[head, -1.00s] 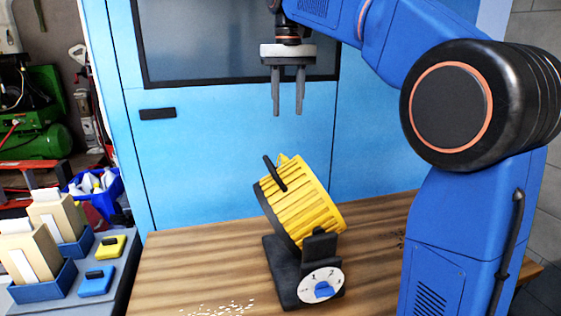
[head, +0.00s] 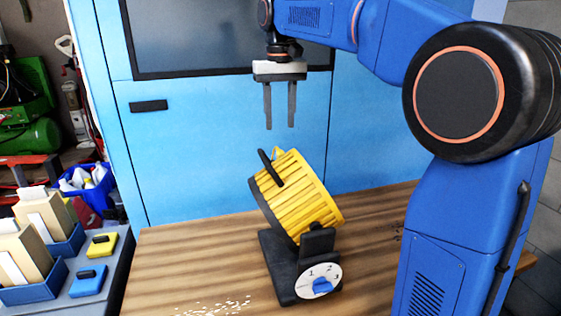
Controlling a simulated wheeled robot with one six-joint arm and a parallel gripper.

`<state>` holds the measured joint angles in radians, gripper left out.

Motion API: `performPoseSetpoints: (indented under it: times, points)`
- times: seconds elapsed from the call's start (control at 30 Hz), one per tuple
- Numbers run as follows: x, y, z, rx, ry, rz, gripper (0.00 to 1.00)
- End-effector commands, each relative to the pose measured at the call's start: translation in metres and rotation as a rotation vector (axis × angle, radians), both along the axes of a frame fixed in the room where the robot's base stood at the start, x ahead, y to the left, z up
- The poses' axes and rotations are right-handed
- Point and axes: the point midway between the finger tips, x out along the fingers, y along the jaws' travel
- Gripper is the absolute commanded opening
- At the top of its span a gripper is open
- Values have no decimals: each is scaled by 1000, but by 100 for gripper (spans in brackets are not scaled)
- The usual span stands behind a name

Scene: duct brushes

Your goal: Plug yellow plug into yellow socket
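A small yellow block with a black grip on top (head: 102,244) sits on the grey board at the left; it may be the yellow plug, though I cannot make out any prongs. A ribbed yellow drum (head: 305,200) is tilted in a black stand in the middle of the table. I cannot clearly make out a yellow socket. My gripper (head: 280,127) points down with its two fingers apart. It is empty and hangs above the drum, clear of it, well to the right of the yellow block.
The black stand (head: 283,279) bears a numbered dial (head: 308,285). White flecks (head: 215,308) lie on the wooden table (head: 190,262). Blue cabinets (head: 215,150) stand behind.

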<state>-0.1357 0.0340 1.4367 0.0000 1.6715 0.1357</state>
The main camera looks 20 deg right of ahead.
Motion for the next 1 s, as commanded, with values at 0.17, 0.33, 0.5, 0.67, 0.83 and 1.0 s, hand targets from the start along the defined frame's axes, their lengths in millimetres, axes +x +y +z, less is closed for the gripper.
performPoseSetpoints:
  times: [0.17, 0.33, 0.5, 0.67, 0.83, 1.0]
  points:
    - [-1, 0, -32, 0, 2, 0, 39]
    - [0, 0, -51, 0, 0, 0, 39]
    - [0, 0, -56, 0, -1, 0, 39]
    - [0, 0, -56, 0, -1, 0, 39]
    - [1, -1, -61, 0, 0, 0, 39]
    - [6, -4, -83, 0, 1, -1, 39]
